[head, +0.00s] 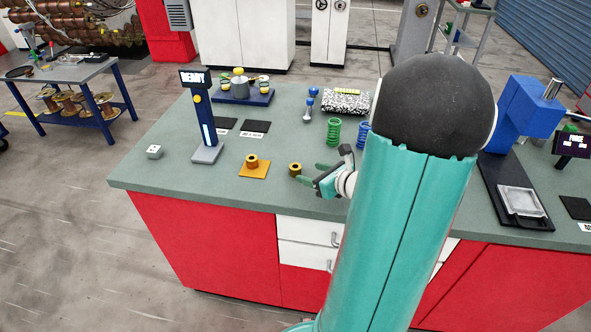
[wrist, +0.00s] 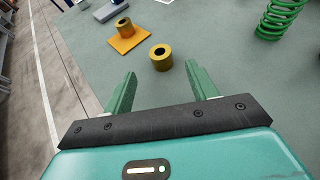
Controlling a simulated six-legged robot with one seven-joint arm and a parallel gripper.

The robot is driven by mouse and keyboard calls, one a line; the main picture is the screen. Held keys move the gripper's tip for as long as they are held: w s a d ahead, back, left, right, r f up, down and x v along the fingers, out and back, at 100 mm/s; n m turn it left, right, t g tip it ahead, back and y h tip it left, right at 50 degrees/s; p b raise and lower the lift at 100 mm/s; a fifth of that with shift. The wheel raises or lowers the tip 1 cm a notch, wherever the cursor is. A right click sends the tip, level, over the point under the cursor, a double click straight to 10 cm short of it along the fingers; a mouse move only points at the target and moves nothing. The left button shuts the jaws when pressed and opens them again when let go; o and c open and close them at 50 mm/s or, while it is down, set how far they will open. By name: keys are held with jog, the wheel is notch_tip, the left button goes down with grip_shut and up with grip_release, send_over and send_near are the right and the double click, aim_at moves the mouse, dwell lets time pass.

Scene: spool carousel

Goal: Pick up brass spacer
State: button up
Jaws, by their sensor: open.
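A brass spacer (wrist: 161,57), a short ring with a dark hole, stands on the green worktop just ahead of my gripper in the wrist view. In the head view this spacer (head: 295,169) is near the front edge. In the head view my gripper (head: 312,181) is low over the worktop beside that spacer.
The orange pad (head: 247,172) lies left of the loose spacer. A blue post with a READY display (head: 207,125) stands behind it. Green spring (head: 333,132) and blue spring (head: 363,135) stand behind my gripper. A small white block (head: 154,152) is far left. The front edge is close.

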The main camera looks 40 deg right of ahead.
aim_at(298, 168)
jog(key=x, duration=0.7)
jog(key=shift+f, duration=0.1)
jog(key=c, duration=1.2)
jog(key=shift+o, duration=0.2)
